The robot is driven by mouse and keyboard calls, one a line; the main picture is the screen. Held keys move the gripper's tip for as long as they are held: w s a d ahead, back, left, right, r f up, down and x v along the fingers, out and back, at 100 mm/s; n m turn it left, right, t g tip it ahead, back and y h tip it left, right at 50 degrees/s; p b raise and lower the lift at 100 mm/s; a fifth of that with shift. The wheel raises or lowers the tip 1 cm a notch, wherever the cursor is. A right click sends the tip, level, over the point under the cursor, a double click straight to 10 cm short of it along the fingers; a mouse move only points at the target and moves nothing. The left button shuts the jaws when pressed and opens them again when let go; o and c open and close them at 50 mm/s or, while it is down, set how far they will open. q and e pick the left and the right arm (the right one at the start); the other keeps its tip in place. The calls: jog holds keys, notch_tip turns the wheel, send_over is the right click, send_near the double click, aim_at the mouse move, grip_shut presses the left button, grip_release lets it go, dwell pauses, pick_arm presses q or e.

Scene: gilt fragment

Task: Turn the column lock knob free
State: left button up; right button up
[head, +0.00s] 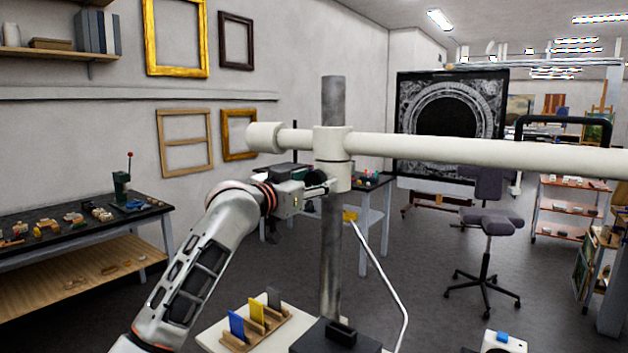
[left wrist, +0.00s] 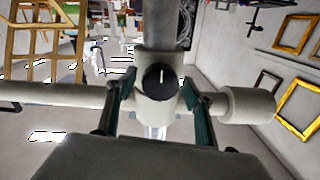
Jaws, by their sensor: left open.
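The lock knob (left wrist: 160,78) is black and round with a white line, and sits on the cream collar (left wrist: 158,104) in the left wrist view. The line stands about upright in that picture. In the head view the collar (head: 333,145) sits on the grey column (head: 332,250). My left gripper (head: 314,187) is open at the collar's left side. In the left wrist view its fingers (left wrist: 158,88) stand on either side of the knob, with a gap at each side. The knob is largely hidden by the gripper in the head view. My right gripper is out of view.
A cream crossbar (head: 480,150) runs from the collar to the right, with a short capped end (head: 264,137) just above my left gripper. Below stands a small table (head: 215,335) with coloured cards in a wooden rack (head: 262,328). A thin bent rod (head: 385,265) hangs right of the column.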

pick_arm(q)
jog(key=c, duration=1.1)
jog(key=shift+n, duration=0.4)
jog(key=n, duration=0.3)
jog(key=shift+r, duration=0.1)
jog(key=n, duration=0.8)
jog(key=shift+w+a+n+g, duration=0.1)
jog(key=shift+n+g, duration=0.3)
jog(key=shift+n, duration=1.8)
